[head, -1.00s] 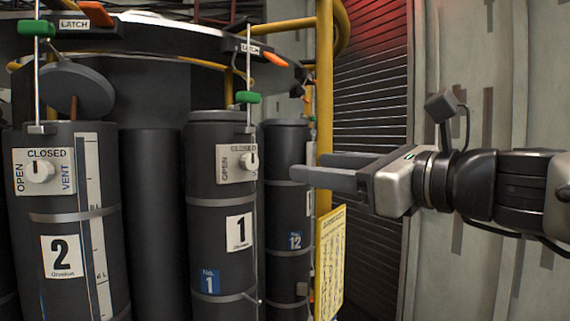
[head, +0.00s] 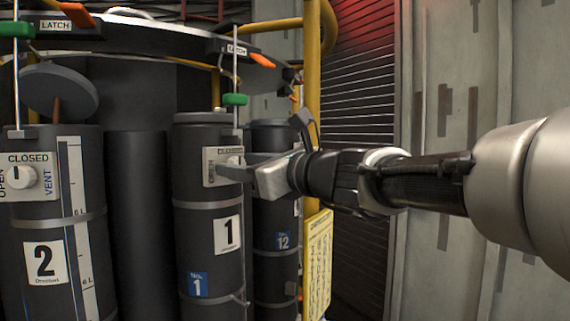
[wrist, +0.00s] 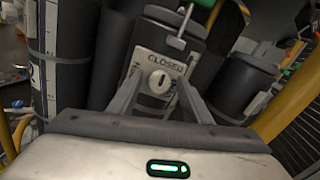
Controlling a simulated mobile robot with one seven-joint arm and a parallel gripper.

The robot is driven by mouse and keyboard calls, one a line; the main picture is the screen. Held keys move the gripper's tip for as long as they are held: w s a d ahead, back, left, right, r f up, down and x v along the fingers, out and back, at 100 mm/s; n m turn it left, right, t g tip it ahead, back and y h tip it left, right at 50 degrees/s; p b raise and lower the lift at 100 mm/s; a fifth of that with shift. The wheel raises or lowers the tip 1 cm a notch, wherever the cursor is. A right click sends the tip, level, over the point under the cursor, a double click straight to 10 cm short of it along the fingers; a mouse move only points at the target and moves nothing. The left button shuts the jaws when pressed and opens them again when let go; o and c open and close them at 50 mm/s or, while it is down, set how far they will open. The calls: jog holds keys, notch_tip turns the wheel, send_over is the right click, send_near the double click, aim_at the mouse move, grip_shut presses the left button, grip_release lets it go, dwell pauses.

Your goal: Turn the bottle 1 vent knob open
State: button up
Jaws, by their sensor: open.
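Bottle 1 (head: 228,275) is a dark cylinder with a white "1" label. Its vent plate (head: 208,172) is near the top; in the head view my gripper (head: 232,168) hides much of it. In the wrist view the white round vent knob (wrist: 160,83) shows below the word CLOSED, its dark slot roughly upright toward that word. My gripper (wrist: 159,79) is open, one finger on each side of the knob. I cannot tell whether the fingers touch it.
Bottle 2 (head: 25,220) stands to the left with its own vent knob (head: 22,177). Bottle 12 (head: 273,215), a yellow post (head: 312,100) and a yellow sign (head: 318,265) are close on the right. A thin rod with a green handle (head: 235,99) rises above bottle 1.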

jog(key=c, duration=1.1)
jog(key=shift+f+b, duration=0.1)
jog(key=shift+b, duration=0.2)
jog(key=shift+o, duration=0.2)
jog(key=n+b, duration=0.2)
jog(key=b, duration=0.1)
jog(key=shift+f+n, duration=0.2)
jog(key=shift+n, duration=0.1)
jog(key=n+b, duration=1.3)
jog(key=n, duration=0.2)
jog(key=shift+r+b, duration=0.1)
jog(key=shift+b, duration=0.25)
jog(key=shift+n, duration=0.3)
